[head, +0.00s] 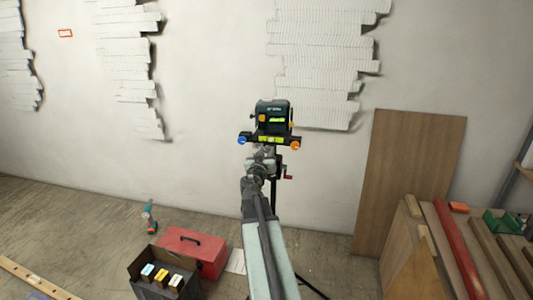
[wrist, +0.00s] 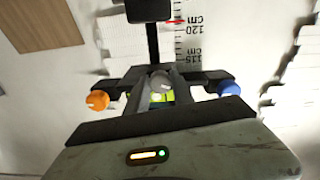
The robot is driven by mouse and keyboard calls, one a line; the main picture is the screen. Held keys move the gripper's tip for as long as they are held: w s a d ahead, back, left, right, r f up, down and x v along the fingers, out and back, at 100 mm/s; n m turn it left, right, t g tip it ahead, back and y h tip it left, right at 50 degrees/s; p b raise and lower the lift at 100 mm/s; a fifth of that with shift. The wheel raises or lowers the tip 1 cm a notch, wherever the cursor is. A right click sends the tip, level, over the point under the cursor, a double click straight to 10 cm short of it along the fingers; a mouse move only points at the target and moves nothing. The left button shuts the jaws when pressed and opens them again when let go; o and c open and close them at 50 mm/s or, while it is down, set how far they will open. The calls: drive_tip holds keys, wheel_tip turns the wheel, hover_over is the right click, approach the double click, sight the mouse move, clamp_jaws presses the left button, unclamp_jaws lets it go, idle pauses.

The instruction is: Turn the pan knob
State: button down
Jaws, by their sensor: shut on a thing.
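A dark green device (head: 273,115) stands on a tripod in front of the wall, above a black bar with yellow-green vials. A blue knob (head: 242,140) is at the bar's left end and an orange knob (head: 296,146) at its right end. In the wrist view the picture is turned over, with the orange knob (wrist: 97,100) left and the blue knob (wrist: 229,89) right. My gripper (wrist: 160,87) is shut on a small grey rounded knob (wrist: 161,80) between them. In the head view my gripper (head: 262,158) is just below the bar, and hides the held knob.
A red crank handle (head: 288,177) sticks out right of the tripod column. A scale post (wrist: 188,45) shows beyond the bar. A red toolbox (head: 205,254), an open dark box (head: 165,285) and a drill (head: 150,218) are on the floor. A wooden panel (head: 410,180) leans at right.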

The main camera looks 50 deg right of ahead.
drive_tip(key=n, duration=1.3)
idle(0.5)
drive_tip(key=shift+s, duration=0.1)
drive_tip(key=c, duration=1.1)
unclamp_jaws()
